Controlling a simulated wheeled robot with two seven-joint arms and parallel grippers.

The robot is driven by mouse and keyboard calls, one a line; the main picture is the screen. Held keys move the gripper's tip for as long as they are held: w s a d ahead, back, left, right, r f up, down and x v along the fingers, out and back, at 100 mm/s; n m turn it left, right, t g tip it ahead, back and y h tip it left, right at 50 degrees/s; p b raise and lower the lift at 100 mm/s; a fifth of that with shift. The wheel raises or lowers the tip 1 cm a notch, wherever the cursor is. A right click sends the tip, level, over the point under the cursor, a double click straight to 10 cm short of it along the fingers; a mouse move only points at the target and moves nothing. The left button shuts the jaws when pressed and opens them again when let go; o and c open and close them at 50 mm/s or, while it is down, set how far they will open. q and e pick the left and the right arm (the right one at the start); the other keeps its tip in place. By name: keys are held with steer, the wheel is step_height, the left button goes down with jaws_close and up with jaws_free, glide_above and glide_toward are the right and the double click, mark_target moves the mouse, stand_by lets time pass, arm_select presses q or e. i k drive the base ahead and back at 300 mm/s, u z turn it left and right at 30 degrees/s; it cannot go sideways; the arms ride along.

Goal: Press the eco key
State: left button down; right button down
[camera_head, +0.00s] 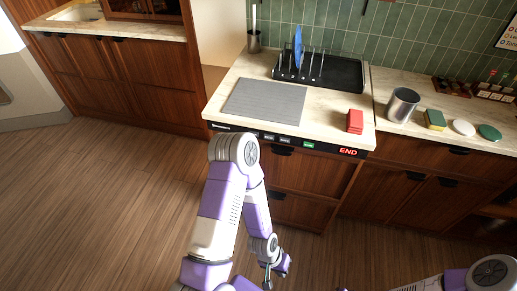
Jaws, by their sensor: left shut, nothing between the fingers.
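A dark control panel (235,129) runs along the front edge of the counter below the grey mat. It carries a row of small keys (269,137), one of them a lit green key (308,145), and a red END display (348,152) at its right end. The key labels are too small to read, so I cannot tell which one is eco. My left gripper (275,272) is shut and empty. It hangs low in front of the cabinet, well below the panel and apart from it. My right arm enters at the bottom right; its gripper is not in view.
On the counter are a ribbed grey mat (264,101), a black dish rack (340,76) with a blue plate (298,46), red blocks (355,121), a metal canister (403,105) and a sponge (434,120). Black drawer handles (282,150) jut out below the panel. The floor at left is clear.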

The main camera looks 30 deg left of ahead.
mark_target(267, 137)
steer(key=u, duration=0.7)
steer(key=i, duration=0.45)
steer(key=z, duration=0.05)
